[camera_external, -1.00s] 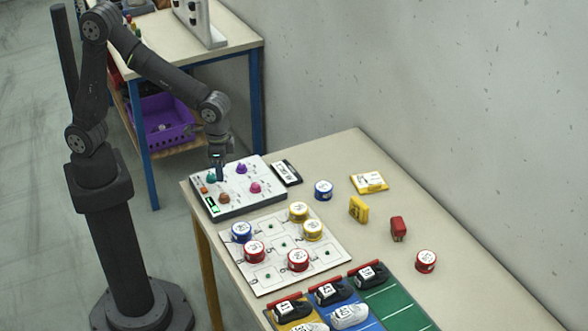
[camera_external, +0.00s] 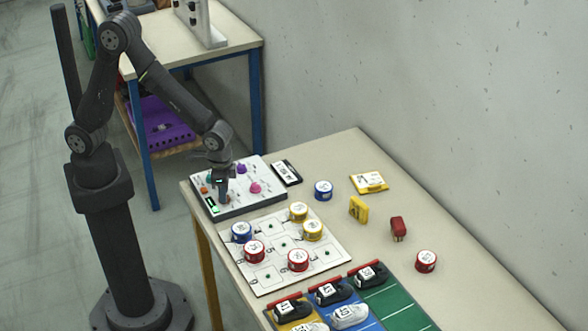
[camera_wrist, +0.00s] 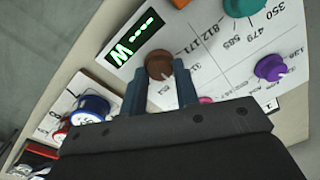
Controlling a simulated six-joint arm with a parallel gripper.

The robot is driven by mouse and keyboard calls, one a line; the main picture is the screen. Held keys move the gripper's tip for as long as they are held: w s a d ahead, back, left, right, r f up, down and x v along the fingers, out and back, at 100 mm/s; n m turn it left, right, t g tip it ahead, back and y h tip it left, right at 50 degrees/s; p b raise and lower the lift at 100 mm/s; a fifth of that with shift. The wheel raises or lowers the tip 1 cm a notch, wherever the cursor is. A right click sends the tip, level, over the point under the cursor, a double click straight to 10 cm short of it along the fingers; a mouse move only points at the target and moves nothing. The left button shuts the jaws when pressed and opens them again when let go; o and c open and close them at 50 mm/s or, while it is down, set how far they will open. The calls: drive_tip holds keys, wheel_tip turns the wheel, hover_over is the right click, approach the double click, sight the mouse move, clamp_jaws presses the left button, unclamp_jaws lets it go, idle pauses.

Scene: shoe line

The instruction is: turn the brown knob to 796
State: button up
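The brown knob (camera_wrist: 158,65) sits on the white control panel (camera_wrist: 205,55), just beyond my fingertips in the wrist view. A light pointer mark shows on its lower right side. My gripper (camera_wrist: 161,82) is open, with one blue-grey finger on each side of the knob's near edge; I cannot tell whether they touch it. In the external view my gripper (camera_external: 223,197) is low over the panel's front part and mostly covers the brown knob. The green display (camera_wrist: 131,38) beside the knob is lit. Labels near the knob are small; I cannot read 796.
A teal knob (camera_wrist: 245,5) and a purple knob (camera_wrist: 270,68) stand on the same panel; a pink knob (camera_external: 255,187) is right of my gripper. A white board (camera_external: 283,253) with red, yellow and blue round tins lies in front. Shoes on coloured mats are nearer the camera.

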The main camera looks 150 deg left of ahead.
drive_tip(key=c, duration=0.5)
drive_tip(key=shift+o, duration=0.2)
drive_tip(key=shift+m, duration=0.4)
drive_tip(key=m, duration=1)
drive_tip(key=shift+t, duration=0.3)
drive_tip(key=shift+m, duration=2.2)
